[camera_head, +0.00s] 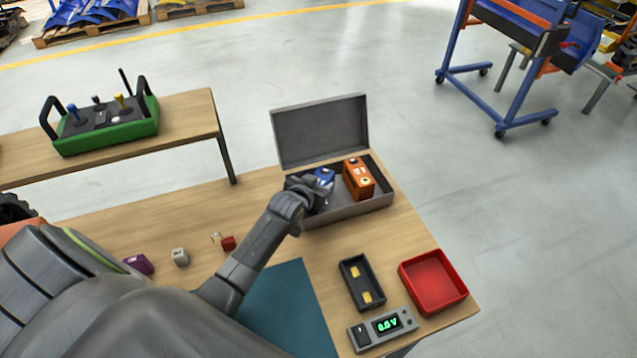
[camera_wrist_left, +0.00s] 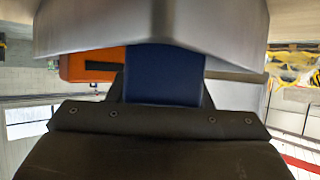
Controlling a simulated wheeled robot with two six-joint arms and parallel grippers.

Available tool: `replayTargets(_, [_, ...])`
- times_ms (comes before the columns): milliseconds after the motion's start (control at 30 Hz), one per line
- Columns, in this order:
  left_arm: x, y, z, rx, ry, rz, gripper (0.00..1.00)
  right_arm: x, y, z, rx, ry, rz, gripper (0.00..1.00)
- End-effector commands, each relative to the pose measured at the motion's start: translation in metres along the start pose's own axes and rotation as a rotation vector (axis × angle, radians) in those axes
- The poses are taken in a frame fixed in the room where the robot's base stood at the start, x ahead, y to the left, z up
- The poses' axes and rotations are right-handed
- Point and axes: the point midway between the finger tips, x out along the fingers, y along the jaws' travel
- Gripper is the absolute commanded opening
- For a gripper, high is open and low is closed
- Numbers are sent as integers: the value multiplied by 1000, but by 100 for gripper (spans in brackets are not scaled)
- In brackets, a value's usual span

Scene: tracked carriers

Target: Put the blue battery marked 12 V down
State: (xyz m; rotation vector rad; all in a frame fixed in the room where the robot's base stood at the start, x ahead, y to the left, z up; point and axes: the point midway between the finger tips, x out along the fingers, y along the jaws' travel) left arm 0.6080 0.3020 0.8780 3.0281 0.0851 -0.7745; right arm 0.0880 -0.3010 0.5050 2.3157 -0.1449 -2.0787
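The blue battery (camera_head: 324,177) is at the left part of the open grey case (camera_head: 350,210), mostly hidden by my gripper; its marking cannot be read. My left gripper (camera_head: 322,190) is over the case and shut on this battery. In the left wrist view the blue battery (camera_wrist_left: 163,76) sits between the two fingers. I cannot tell whether it touches the case floor. An orange battery (camera_head: 359,179) stands in the case to its right and also shows in the left wrist view (camera_wrist_left: 90,65). My right gripper is not in view.
The case lid (camera_head: 320,130) stands open at the back. In front are a black holder (camera_head: 350,285) with gold contacts, a meter (camera_head: 384,329) reading 0.0 V and a red tray (camera_head: 432,282). Small purple (camera_head: 139,264), grey (camera_head: 180,257) and red (camera_head: 229,243) blocks lie left.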

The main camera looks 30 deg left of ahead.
Motion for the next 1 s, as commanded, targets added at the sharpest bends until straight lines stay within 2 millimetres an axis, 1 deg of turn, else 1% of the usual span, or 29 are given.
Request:
replayTargets(33, [0,0,0,0,-1,0,51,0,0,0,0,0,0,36])
replayTargets(167, [0,0,0,0,-1,0,67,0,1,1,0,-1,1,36])
replayTargets(433, [0,0,0,0,-1,0,67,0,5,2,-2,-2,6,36])
replayTargets(567, [-5,0,-1,0,-1,0,67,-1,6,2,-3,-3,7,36])
replayTargets(667, [-14,0,0,0,-1,0,67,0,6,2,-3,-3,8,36])
replayTargets(767, [-27,0,0,0,0,0,67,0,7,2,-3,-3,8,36])
replayTargets(1000, [-64,0,0,-1,-1,0,67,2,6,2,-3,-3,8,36])
